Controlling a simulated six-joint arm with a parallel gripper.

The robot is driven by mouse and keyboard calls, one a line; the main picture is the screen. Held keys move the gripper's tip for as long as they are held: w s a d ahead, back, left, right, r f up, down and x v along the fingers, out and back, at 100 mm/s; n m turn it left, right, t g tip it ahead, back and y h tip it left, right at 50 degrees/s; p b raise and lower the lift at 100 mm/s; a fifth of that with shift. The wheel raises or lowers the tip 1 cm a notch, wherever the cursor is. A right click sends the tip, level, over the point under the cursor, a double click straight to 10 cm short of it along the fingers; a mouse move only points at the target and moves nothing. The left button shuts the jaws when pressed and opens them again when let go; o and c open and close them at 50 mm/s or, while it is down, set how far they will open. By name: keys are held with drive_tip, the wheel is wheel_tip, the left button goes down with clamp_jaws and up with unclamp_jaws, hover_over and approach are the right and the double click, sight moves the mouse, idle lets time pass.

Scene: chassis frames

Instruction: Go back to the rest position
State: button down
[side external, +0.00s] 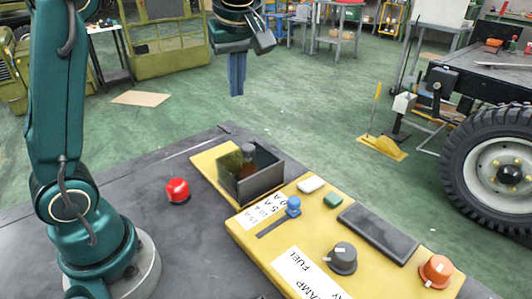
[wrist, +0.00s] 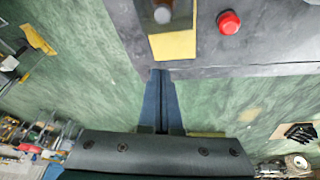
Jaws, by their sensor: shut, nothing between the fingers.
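My gripper (side external: 237,88) hangs in the air beyond the far edge of the work table, fingers pointing down. Its blue fingers are closed together and hold nothing. The wrist view shows the shut fingers (wrist: 160,75) over the green floor, with their tips near the table edge. My gripper is apart from everything on the table.
A red button (side external: 177,190) stands on the dark table (side external: 165,222). A dark open-topped box (side external: 262,184) sits on a yellow plate. A yellow panel (side external: 295,237) carries a blue lever (side external: 293,207), a grey knob (side external: 341,258) and an orange knob (side external: 436,271). The air around my gripper is clear.

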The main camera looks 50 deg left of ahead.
drive_tip(key=s+d+m+t+h, duration=0.25)
drive_tip(key=s+d+m, duration=0.3)
drive_tip(key=s, duration=0.45)
drive_tip(key=s+d+f+m+t+h, duration=0.1)
drive_tip(key=s+d+f+m, duration=0.3)
drive_tip(key=m, duration=0.5)
wheel_tip(320, 180, down, 2)
drive_tip(key=shift+s+f, duration=0.2)
drive_tip(key=shift+s, duration=0.1)
drive_tip(key=shift+m+h, duration=0.25)
